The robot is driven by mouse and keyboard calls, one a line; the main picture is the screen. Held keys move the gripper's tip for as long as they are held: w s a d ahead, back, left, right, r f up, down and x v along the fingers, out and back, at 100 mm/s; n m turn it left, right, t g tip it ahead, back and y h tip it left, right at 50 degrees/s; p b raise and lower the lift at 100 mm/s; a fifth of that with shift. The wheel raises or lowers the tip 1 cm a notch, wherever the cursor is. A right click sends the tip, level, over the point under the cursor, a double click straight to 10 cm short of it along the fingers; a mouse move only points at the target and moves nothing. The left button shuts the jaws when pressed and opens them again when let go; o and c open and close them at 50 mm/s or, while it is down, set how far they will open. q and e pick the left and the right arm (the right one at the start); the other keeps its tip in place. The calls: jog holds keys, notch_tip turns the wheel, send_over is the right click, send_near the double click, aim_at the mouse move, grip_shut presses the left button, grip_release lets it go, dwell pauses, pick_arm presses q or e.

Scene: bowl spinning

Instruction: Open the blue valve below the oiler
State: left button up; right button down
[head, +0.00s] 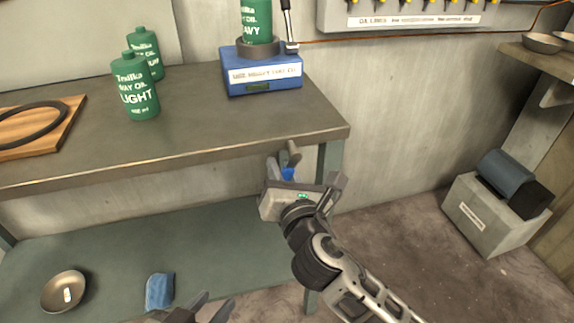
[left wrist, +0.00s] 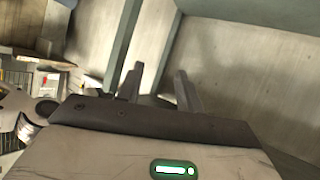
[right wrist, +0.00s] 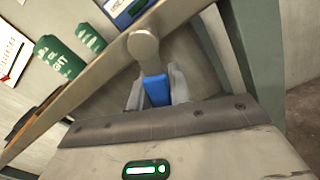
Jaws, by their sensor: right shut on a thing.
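The oiler (head: 262,78) is a blue box with a white label and a green bottle on top, standing on the workbench. Below the bench's front edge is the blue valve (head: 288,173), with a grey metal pipe end (right wrist: 143,45) beside it. My right gripper (head: 284,166) is shut on the valve's blue part (right wrist: 157,91), which lies between its fingers in the right wrist view. My left gripper (head: 207,304) is low at the bottom of the head view. Its fingers stand apart and empty in the left wrist view (left wrist: 158,85).
The workbench (head: 200,125) holds green oil bottles (head: 136,92) and a wooden board (head: 70,118) with a dark ring. On the lower shelf (head: 110,250) are a metal bowl (head: 52,300) and a blue cloth (head: 160,291). A bench leg (head: 328,170) stands close to my right gripper. A grinder-like machine (head: 505,190) is at right.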

pick_arm(q)
jog(key=shift+s+d+f+p, duration=0.1)
jog(key=shift+p, duration=0.2)
pick_arm(e)
jog(key=shift+s+a+r+m, duration=0.1)
jog(key=shift+a+m, duration=0.15)
jog(key=shift+m, duration=0.35)
jog(key=shift+s+a+r+m, duration=0.1)
jog(key=shift+a+m, duration=0.1)
jog(key=shift+m, duration=0.4)
jog(key=c, duration=1.3)
grip_release()
